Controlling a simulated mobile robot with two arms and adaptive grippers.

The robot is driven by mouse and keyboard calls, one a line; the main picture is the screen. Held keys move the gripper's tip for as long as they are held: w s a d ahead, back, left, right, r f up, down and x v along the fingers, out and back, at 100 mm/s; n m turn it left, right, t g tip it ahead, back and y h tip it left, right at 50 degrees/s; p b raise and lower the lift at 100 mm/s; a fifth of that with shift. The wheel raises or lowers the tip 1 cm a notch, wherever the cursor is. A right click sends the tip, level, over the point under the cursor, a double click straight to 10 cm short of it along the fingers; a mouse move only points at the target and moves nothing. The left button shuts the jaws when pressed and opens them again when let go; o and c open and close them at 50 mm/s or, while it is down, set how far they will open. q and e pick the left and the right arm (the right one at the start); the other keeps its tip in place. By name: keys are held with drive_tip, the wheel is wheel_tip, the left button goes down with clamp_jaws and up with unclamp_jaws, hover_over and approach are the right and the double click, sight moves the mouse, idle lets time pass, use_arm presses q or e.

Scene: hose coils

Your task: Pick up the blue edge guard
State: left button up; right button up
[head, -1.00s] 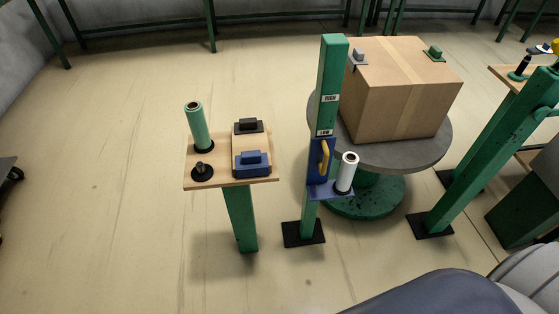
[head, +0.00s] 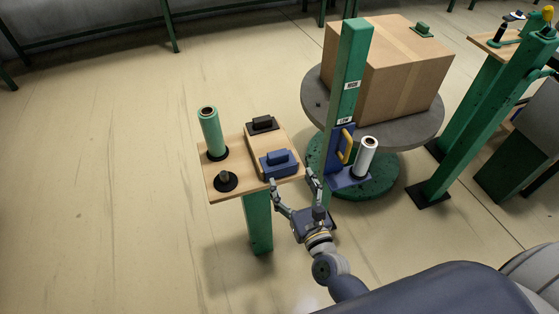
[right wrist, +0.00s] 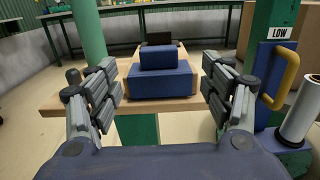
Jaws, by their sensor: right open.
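The blue edge guard (head: 278,164) sits on the front right part of a small wooden stand top (head: 228,190). It also shows in the right wrist view (right wrist: 162,82), straight ahead between my fingers, on the wooden surface. My right gripper (head: 293,182) is open and empty, just in front of the stand; its fingers point at the blue guard, spread to either side, and do not touch it. In the right wrist view the gripper's two fingers (right wrist: 164,92) frame the guard. My left gripper is not in view.
On the stand are a black guard (head: 262,124), a green roll (head: 211,133) and an empty black-based peg (head: 225,180). Right of it, a green post (head: 350,75) carries a blue carriage with a yellow handle (head: 346,147) and white roll (head: 366,157). Behind is a carton (head: 390,75) on a turntable (head: 318,95).

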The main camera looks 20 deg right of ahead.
sight(279, 158)
drive_tip(key=w, duration=0.7)
drive_tip(key=w+p, duration=0.1)
drive_tip(key=w, duration=0.2)
drive_tip(key=shift+w+a, duration=0.25)
drive_tip(key=shift+a, duration=0.05)
drive_tip(key=c, duration=1.2)
